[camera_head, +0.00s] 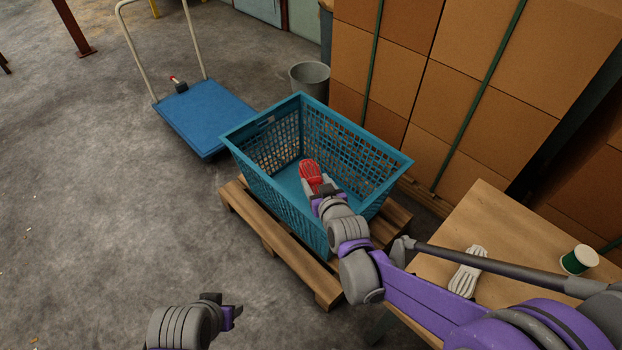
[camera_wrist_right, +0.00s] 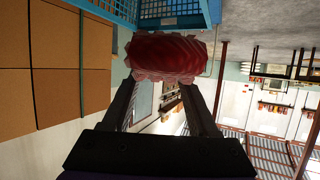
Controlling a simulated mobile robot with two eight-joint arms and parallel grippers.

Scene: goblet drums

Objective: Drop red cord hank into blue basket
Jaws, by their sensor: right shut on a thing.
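The red cord hank (camera_head: 311,174) is held between the fingertips of my right gripper (camera_head: 318,188), over the open top of the blue basket (camera_head: 262,189). In the right wrist view the hank (camera_wrist_right: 168,57) spans between both fingers of the gripper (camera_wrist_right: 165,85), with part of the basket (camera_wrist_right: 170,10) behind it. How far the hank is below or above the rim is hard to tell. The basket's visible floor looks empty. My left gripper (camera_head: 232,312) is low at the bottom of the head view, away from the basket; its fingers are too small to read.
The basket stands on a wooden pallet (camera_head: 277,246). A blue platform cart (camera_head: 203,112) and a grey bucket (camera_head: 310,77) are behind it. Stacked cartons (camera_head: 455,85) rise at right. A wooden table (camera_head: 498,228) holds a white hank (camera_head: 467,272) and a green spool (camera_head: 579,260).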

